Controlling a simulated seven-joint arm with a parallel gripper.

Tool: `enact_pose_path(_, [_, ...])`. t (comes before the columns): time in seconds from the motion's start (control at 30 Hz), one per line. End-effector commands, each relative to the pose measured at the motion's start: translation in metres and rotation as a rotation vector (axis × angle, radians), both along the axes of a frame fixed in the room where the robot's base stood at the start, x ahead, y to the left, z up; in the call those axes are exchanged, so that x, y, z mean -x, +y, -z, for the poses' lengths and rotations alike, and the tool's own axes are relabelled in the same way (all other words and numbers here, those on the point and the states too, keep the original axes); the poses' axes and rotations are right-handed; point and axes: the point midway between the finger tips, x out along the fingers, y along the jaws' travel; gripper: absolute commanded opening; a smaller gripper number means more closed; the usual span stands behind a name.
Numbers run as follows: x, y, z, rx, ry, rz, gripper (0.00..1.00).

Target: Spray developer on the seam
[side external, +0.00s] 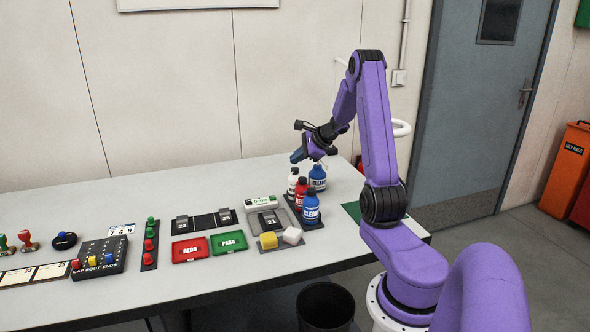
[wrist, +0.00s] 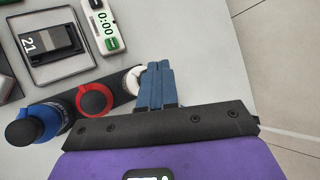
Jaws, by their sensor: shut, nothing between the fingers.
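My gripper (side external: 297,157) is shut and empty, its blue fingers together just above the bottle row. A white bottle (side external: 293,183) stands under it at the far end of the row. In the wrist view the fingers (wrist: 158,70) overlap the white cap (wrist: 132,82), hiding part of it; contact cannot be told. A red bottle (side external: 301,191) and a blue bottle (side external: 311,212) stand nearer in that row. Which bottle holds developer is not readable. A dark metal piece marked 21 (wrist: 50,42) lies on a grey plate; its seam is not clear.
A larger blue bottle (side external: 317,178) stands behind the row. A timer showing 0:00 (wrist: 104,22) lies by the plate. The table's back left is clear.

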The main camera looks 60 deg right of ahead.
Motion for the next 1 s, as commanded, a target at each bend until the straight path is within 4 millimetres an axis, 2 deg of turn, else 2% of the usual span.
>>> enact_pose_path(1.0, [-0.0001,0.0002,0.0087,0.0,0.0,0.0,0.0])
